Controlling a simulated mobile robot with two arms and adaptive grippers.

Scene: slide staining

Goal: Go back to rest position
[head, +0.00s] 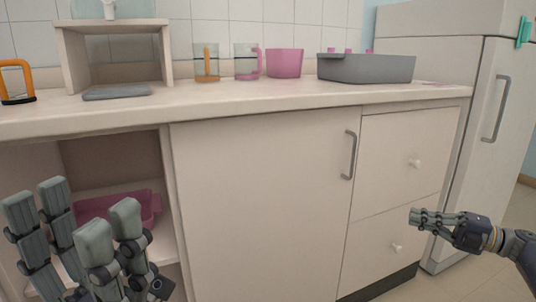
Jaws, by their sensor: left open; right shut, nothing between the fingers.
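My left gripper (88,235) is large in the lower left of the head view, its grey fingers pointing up and spread apart. It is open and empty, in front of the open cabinet bay. My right gripper (416,217) is at the lower right, in front of the drawers, pointing left. Its fingers are closed together with nothing between them. Both grippers are below the counter top (270,108), and neither is seen holding anything.
On the counter stand a grey tub (366,69), a pink container (284,63), two glass beakers and a small shelf (66,55). A pink tray (118,207) lies in the open bay. A closed door (260,205), drawers (400,150) and a fridge (480,120) stand behind my grippers.

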